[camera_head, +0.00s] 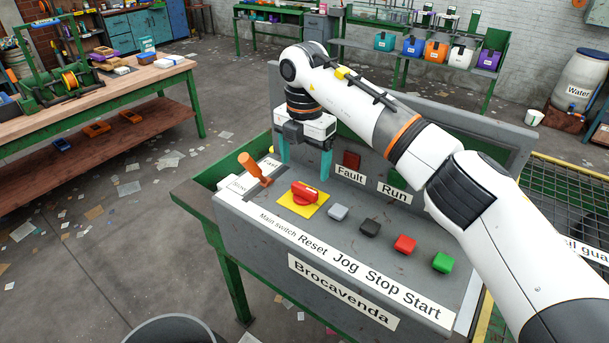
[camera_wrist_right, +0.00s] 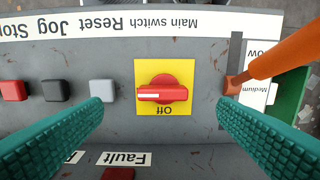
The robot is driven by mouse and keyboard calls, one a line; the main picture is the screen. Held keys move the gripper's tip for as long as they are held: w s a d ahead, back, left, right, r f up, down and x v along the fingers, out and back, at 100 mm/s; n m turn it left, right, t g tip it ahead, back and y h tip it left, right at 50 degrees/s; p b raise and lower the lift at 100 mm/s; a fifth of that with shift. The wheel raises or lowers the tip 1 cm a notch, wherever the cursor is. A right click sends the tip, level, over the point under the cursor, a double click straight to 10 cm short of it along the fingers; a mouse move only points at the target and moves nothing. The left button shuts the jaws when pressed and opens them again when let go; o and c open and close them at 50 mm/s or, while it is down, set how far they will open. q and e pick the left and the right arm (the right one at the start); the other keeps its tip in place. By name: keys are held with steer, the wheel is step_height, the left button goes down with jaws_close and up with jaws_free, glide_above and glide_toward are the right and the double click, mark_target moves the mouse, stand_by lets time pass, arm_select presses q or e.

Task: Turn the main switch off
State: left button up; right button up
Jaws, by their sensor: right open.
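The main switch (camera_head: 305,194) is a red rotary knob on a yellow plate, left on the grey console. In the wrist view, the knob (camera_wrist_right: 162,91) has its handle lying sideways, with a white mark toward the grey Reset button. The word "Off" (camera_wrist_right: 163,110) reads upside down on the plate, below the knob, so the mark does not point at it. My right gripper (camera_head: 305,160) hangs above the console just behind the switch, fingers pointing down. In the wrist view its teal fingers (camera_wrist_right: 160,112) are apart, one each side of the knob, holding nothing. My left gripper is out of view.
An orange lever (camera_head: 250,165) rises left of the switch; it also shows near one finger in the wrist view (camera_wrist_right: 270,62). Right of the switch are grey Reset (camera_head: 338,212), black Jog (camera_head: 369,227), red Stop (camera_head: 404,244) and green Start (camera_head: 443,262) buttons. Fault and Run lamps sit behind.

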mark_target(304, 187)
steer(key=f, duration=0.1)
steer(key=f+p, duration=0.1)
steer(key=f, duration=0.1)
steer(key=shift+w+f, duration=0.3)
steer(key=shift+w, duration=0.1)
step_height(304, 187, down, 2)
steer(key=shift+f+p, duration=0.1)
steer(key=shift+p, duration=0.3)
steer(key=shift+s+f, duration=0.1)
steer(key=shift+f, duration=0.35)
steer(key=shift+c, duration=0.2)
steer(key=c, duration=0.9)
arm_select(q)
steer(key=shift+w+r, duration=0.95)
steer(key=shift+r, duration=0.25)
arm_select(e)
steer(key=shift+c, duration=0.2)
